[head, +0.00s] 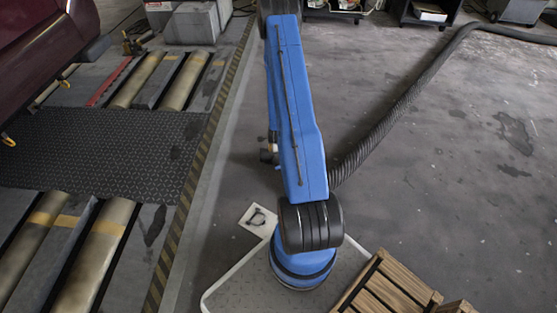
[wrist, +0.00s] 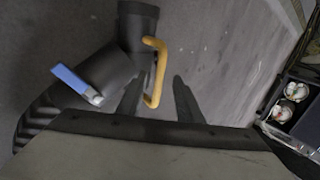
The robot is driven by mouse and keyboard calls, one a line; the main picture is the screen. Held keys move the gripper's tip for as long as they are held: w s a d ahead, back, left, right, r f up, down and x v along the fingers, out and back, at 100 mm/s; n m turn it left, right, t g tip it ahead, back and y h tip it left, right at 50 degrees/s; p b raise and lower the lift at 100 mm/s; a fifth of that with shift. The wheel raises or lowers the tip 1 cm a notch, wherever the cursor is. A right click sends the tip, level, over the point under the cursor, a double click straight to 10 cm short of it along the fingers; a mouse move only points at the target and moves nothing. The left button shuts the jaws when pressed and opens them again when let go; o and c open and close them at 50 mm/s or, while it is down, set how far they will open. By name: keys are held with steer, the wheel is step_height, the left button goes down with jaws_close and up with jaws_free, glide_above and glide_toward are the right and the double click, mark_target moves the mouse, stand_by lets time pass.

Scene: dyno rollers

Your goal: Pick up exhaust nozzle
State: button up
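The exhaust nozzle (wrist: 138,28) shows in the wrist view as a dark elbow-shaped fitting with a yellow handle (wrist: 161,62) and a blue lever (wrist: 75,83). My gripper (wrist: 159,79) is open, with its two dark fingers apart. In the wrist view the yellow handle appears between the fingers, nearer the left one. I cannot tell whether either finger touches it. In the head view my blue arm hides the gripper and the nozzle.
A ribbed black hose (head: 405,102) runs across the grey floor from the upper right to behind my arm. Rollers (head: 135,80) and a dark tread plate (head: 100,145) lie at left beside a dark red vehicle (head: 35,35). Carts (head: 428,12) stand at the back right.

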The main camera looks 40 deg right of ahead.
steer(key=shift+x, duration=1.9)
steer(key=shift+w+a, duration=0.1)
steer(key=shift+a, duration=0.1)
jaws_close()
